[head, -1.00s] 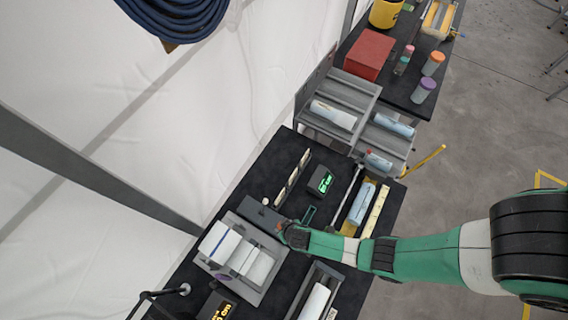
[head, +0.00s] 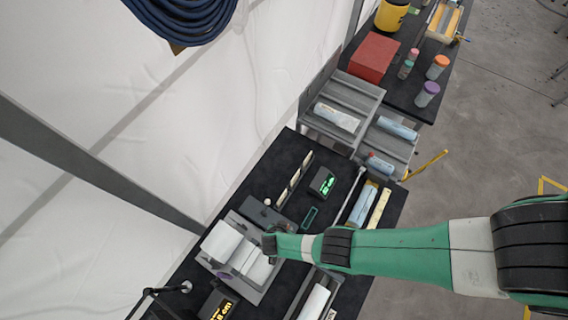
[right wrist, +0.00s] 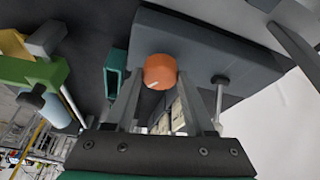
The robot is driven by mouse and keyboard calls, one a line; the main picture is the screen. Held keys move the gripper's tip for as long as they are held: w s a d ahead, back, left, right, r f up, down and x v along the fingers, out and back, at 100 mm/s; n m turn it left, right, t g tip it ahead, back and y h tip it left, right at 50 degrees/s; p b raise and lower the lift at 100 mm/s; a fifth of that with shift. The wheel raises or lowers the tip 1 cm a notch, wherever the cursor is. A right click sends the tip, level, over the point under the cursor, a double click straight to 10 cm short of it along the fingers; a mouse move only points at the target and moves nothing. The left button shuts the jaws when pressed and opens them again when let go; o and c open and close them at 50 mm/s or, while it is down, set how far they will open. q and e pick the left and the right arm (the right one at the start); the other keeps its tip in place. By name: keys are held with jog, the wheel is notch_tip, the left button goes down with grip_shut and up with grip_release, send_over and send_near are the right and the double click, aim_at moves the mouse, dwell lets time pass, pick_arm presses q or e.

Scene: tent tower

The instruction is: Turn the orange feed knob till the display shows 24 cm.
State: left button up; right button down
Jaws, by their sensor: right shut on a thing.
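The orange feed knob (right wrist: 160,71) has a pale pointer mark and sits at the edge of a dark grey housing (right wrist: 210,55) in the right wrist view. My right gripper (right wrist: 157,82) is shut on the knob, one finger on each side. In the head view the right gripper (head: 268,246) is beside the grey feeder with white rolls (head: 222,242), and the knob is hidden. A display with yellow digits (head: 220,309) is at the bottom edge; its number is too small to read surely. My left gripper is not in view.
A small box with green digits (head: 322,182) stands on the black table (head: 255,180). A grey trough with a white roll (head: 316,299) is close below my right arm. A grey rack (head: 352,92) and red box (head: 374,56) are farther back.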

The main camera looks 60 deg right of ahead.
jog(key=shift+w+m+g+b, duration=0.1)
jog(key=shift+m+g+b, duration=0.8)
jog(key=shift+m, duration=1.1)
jog(key=shift+c, duration=1.3)
grip_release()
jog(key=shift+r, duration=0.1)
